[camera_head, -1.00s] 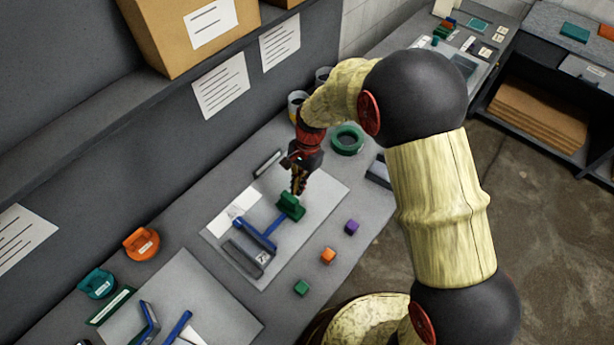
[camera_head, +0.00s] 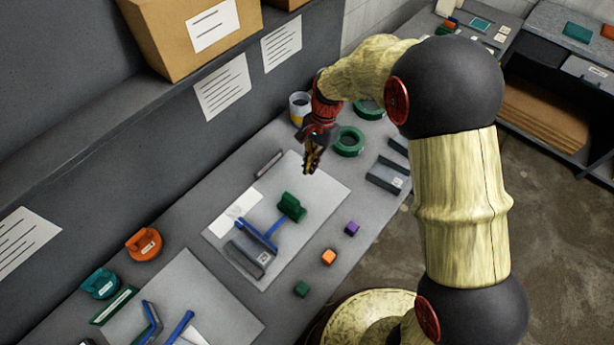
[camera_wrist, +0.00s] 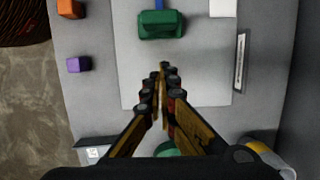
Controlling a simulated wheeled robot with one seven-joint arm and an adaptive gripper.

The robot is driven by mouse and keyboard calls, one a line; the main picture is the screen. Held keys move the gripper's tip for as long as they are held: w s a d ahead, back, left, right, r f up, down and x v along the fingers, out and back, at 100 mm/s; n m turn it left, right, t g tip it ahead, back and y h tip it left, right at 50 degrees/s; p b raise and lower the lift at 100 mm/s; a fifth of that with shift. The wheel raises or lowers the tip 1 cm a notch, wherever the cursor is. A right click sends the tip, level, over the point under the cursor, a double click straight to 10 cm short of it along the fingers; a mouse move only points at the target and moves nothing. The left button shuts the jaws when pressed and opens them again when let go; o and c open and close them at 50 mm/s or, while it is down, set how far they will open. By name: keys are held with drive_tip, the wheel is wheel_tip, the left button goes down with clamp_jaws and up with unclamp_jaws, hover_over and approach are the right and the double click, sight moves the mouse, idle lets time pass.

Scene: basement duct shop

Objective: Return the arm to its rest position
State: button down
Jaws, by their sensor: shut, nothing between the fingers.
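My gripper (camera_head: 311,163) is shut and empty. In the head view it hangs above the far end of the light grey sheet (camera_head: 325,187) on the bench, pointing down. A green block (camera_head: 291,207) at the end of a blue bar (camera_head: 273,224) lies on that sheet, apart from my fingers. In the wrist view the shut fingers (camera_wrist: 164,72) point towards the green block (camera_wrist: 161,24), with a gap between them.
Purple (camera_head: 351,228), orange (camera_head: 328,257) and green (camera_head: 302,289) cubes lie along the bench's front side. Green rings (camera_head: 348,142) and a pale cup (camera_head: 299,104) stand near my gripper. A shelf with cardboard boxes (camera_head: 190,30) overhangs the bench's back.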

drive_tip(key=v, duration=0.3)
drive_tip(key=shift+w, duration=0.15)
drive_tip(key=s+d+r+n+t+h+b, duration=0.1)
drive_tip(key=s+d+r+n+t+b, duration=0.2)
drive_tip(key=s+d+r, duration=0.5)
drive_tip(key=s+d+r+n+t+b, duration=0.3)
drive_tip(key=s+d+r, duration=0.5)
drive_tip(key=s+d, duration=0.3)
drive_tip(key=s+n+t, duration=0.1)
drive_tip(key=s, duration=0.2)
drive_tip(key=shift+s+n+t+h+b, duration=0.3)
drive_tip(key=shift+s+t+h, duration=0.05)
drive_tip(key=shift+t+h, duration=0.05)
